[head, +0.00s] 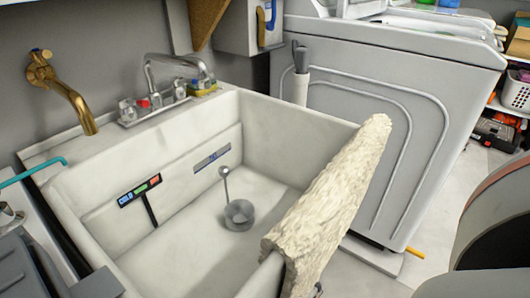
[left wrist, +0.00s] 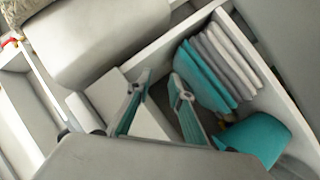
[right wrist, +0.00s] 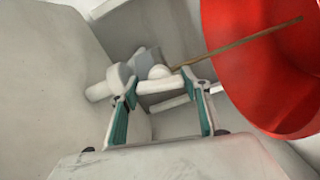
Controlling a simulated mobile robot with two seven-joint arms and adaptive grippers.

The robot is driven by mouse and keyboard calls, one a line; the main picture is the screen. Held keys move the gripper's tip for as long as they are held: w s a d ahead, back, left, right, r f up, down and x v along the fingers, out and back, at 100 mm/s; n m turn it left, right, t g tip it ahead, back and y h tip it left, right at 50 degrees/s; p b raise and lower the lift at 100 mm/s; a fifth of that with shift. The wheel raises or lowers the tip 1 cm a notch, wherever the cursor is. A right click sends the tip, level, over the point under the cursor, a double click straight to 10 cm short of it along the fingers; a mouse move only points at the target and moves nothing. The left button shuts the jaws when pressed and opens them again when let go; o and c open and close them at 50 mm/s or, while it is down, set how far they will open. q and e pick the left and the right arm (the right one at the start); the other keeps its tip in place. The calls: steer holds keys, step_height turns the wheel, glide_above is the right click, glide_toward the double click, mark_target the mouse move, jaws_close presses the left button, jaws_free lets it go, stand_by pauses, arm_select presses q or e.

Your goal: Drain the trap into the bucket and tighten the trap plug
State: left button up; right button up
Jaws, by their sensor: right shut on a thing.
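The white trap piping (right wrist: 102,91) runs below the sink in the right wrist view, with rounded fittings (right wrist: 160,72) at its middle. My right gripper (right wrist: 156,86) is shut on a white piece of the trap, which lies across between its fingertips. I cannot tell whether that piece is the plug itself. The red bucket (right wrist: 235,75) is at the right of that view, beside the right finger and partly cut off. My left gripper (left wrist: 159,80) is open and empty. Neither gripper shows clearly in the head view.
The sink (head: 180,245) fills the middle of the head view, with a shaggy cream cloth (head: 335,195) over its right rim. A brown stick (right wrist: 235,42) crosses the bucket. Folded teal and grey cloths (left wrist: 205,75) stand in a white compartment near my left gripper.

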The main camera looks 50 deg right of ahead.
stand_by(0.3)
steer(key=o, duration=1.1)
steer(key=s, duration=0.8)
steer(key=s+d, duration=0.1)
steer(key=s, duration=0.3)
steer(key=shift+s+r, duration=0.1)
